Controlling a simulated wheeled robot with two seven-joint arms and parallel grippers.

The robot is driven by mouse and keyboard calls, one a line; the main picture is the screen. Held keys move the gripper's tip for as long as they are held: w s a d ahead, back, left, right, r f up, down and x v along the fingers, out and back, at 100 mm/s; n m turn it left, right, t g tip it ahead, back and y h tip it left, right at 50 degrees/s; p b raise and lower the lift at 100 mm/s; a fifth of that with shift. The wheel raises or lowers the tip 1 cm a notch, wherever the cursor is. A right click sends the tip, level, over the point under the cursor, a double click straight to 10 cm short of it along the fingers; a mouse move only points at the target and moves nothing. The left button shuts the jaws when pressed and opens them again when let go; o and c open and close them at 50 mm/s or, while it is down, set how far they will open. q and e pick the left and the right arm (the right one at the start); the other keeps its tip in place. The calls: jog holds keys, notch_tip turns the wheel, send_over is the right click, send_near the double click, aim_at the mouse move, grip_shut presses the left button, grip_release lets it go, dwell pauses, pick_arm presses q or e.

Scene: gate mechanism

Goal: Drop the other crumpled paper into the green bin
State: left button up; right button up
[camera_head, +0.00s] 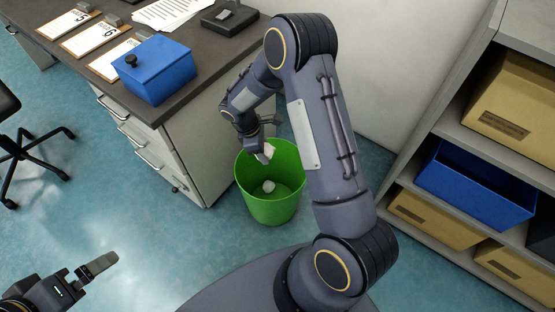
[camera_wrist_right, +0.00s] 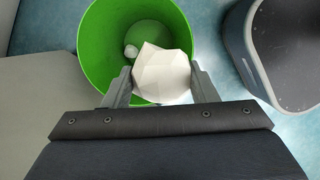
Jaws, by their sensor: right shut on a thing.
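The green bin (camera_head: 272,200) stands on the floor beside the desk, and it fills the upper part of the right wrist view (camera_wrist_right: 95,45). One white crumpled paper (camera_head: 267,187) lies inside it, and shows small in the wrist view (camera_wrist_right: 131,51). My right gripper (camera_head: 262,152) is over the bin opening, pointing down, shut on the other white crumpled paper (camera_wrist_right: 162,74). That held paper also shows in the head view (camera_head: 265,152). My left gripper (camera_head: 92,270) is at the lower left, over the floor, away from the bin; its fingers overlap in this view.
The desk (camera_head: 205,85) with drawers stands left of the bin. On it are a blue box (camera_head: 155,70), clipboards (camera_head: 93,38) and a black device (camera_head: 229,18). A shelf (camera_head: 470,150) with bins stands at the right. An office chair (camera_head: 30,145) is at the left edge.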

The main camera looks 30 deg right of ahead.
jog(key=w+d+f+n+t+b, duration=0.2)
jog(key=f+n+b, duration=0.5)
jog(key=b, duration=0.4)
jog(key=w+d+f+n+t+b, duration=0.1)
jog(key=w+d+f+n+b, duration=0.2)
jog(key=f+n+b, duration=0.4)
jog(key=d+f+b, duration=0.1)
jog(key=b, duration=0.3)
jog(key=shift+d+t, duration=0.2)
jog(key=shift+t, duration=0.2)
jog(key=shift+w+r, duration=0.1)
jog(key=o, duration=1)
jog(key=shift+o, duration=0.2)
jog(key=shift+r, duration=0.1)
jog(key=p+v, duration=0.4)
jog(key=v, duration=0.3)
jog(key=shift+r, duration=0.3)
